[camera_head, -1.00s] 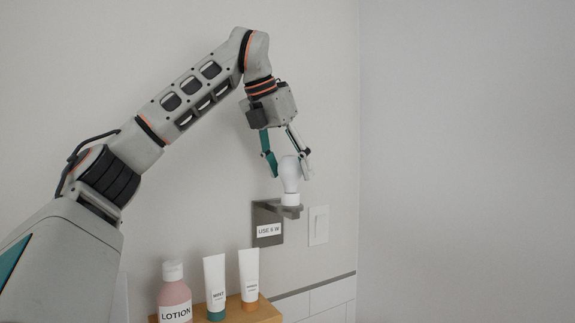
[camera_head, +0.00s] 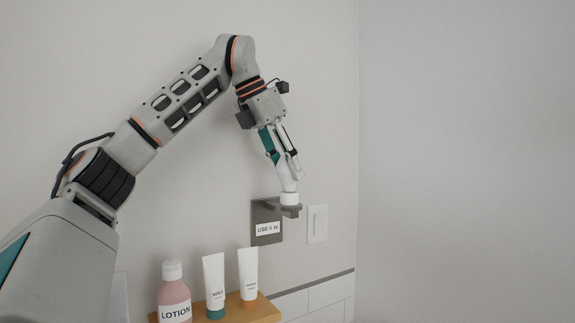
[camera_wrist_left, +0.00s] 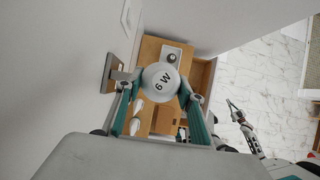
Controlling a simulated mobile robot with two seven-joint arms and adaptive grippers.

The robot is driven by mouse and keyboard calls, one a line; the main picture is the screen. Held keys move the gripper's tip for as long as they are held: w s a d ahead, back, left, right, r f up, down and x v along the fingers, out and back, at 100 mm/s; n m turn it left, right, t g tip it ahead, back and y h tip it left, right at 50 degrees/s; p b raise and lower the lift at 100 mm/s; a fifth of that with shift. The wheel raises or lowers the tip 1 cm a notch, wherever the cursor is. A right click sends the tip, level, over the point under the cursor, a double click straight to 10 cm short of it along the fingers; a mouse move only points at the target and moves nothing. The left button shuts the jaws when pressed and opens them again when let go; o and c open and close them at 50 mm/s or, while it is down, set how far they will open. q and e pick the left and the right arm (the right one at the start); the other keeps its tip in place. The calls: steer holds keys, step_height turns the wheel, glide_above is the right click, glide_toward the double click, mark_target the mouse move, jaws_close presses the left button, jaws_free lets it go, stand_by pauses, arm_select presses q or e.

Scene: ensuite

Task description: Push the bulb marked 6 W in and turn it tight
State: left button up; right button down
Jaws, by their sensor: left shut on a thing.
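The white bulb (camera_head: 287,183) stands upright, its lower end at a white collar (camera_head: 290,198) on the grey wall bracket (camera_head: 264,208). The bracket carries a label reading "USE 6 W" (camera_head: 268,229). My left gripper (camera_head: 288,172) comes down from above and is shut on the bulb's round part, a finger on each side. In the left wrist view the bulb's top (camera_wrist_left: 160,71) reads "6 W", between the two fingers. How deep the bulb sits in the collar is hidden. My right gripper (camera_wrist_left: 234,106) shows small in the left wrist view, away from the bulb.
A light switch (camera_head: 318,223) is on the wall right of the bracket. Below, a wooden shelf (camera_head: 262,312) holds a pink lotion bottle (camera_head: 174,294) and two white tubes (camera_head: 214,275) (camera_head: 248,272). The wall above and right of the arm is bare.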

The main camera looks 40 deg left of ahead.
arm_select(q)
steer(key=shift+m, duration=0.4)
steer(key=m+g+h, duration=0.1)
steer(key=m+h, duration=0.1)
steer(key=m, duration=0.1)
steer(key=shift+f+m, duration=0.1)
steer(key=shift+m, duration=0.3)
steer(key=shift+w+m+g, duration=0.1)
steer(key=shift+m+g, duration=0.3)
steer(key=shift+m, duration=0.4)
steer(key=shift+s+d+r+m+g+h, duration=0.2)
steer(key=shift+s+m+h, duration=0.1)
steer(key=shift+m, duration=0.25)
steer(key=shift+s+d+r+m+g+h, duration=0.1)
steer(key=shift+s+d+r+m+h, duration=0.15)
steer(key=shift+m, duration=0.3)
jaws_close()
steer(key=shift+w, duration=0.1)
steer(key=o, duration=1.4)
jaws_free()
steer(key=shift+a+f, duration=0.1)
steer(key=shift+w+a+f, duration=0.1)
steer(key=shift+w+a, duration=0.05)
